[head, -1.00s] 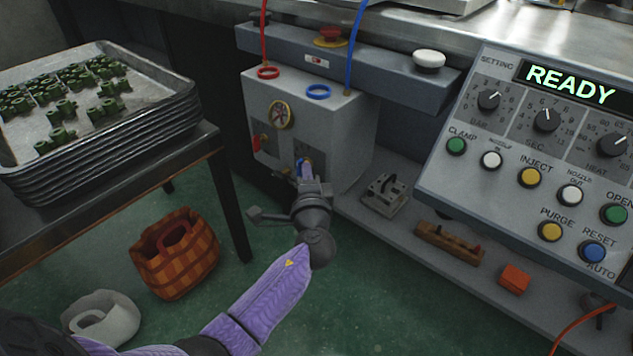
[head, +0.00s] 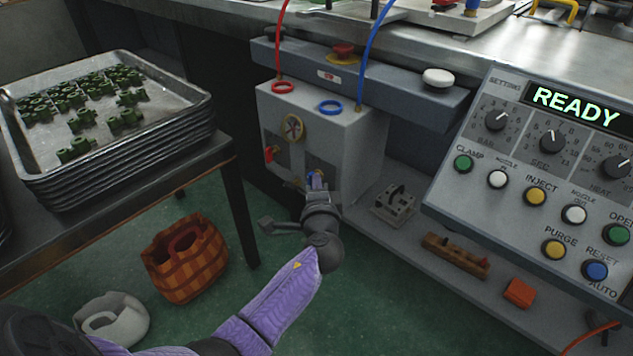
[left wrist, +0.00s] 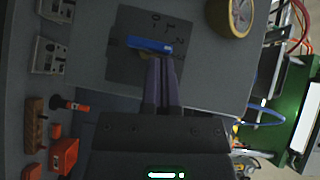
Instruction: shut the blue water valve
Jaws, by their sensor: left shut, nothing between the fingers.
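The blue valve handle (left wrist: 150,44) is a short bar on a dark marked plate (left wrist: 122,66) on the front of the grey machine box (head: 345,140). In the left wrist view it lies crosswise, just beyond my fingertips. In the head view only a bit of blue (head: 310,179) shows by the fingers. My left gripper (head: 317,184) is at the lower front of the box. Its fingers, also in the left wrist view (left wrist: 158,60), are shut and empty, with the tips at the handle's near side. I cannot tell whether they touch it. My right gripper is not in view.
A round yellow handwheel (head: 292,128) and a red handle (head: 270,154) are on the same box face. Red (head: 283,87) and blue (head: 330,107) rings with hoses sit on top. The control panel (head: 480,190) stands right, the tray stack (head: 190,110) left, a basket (head: 185,262) below.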

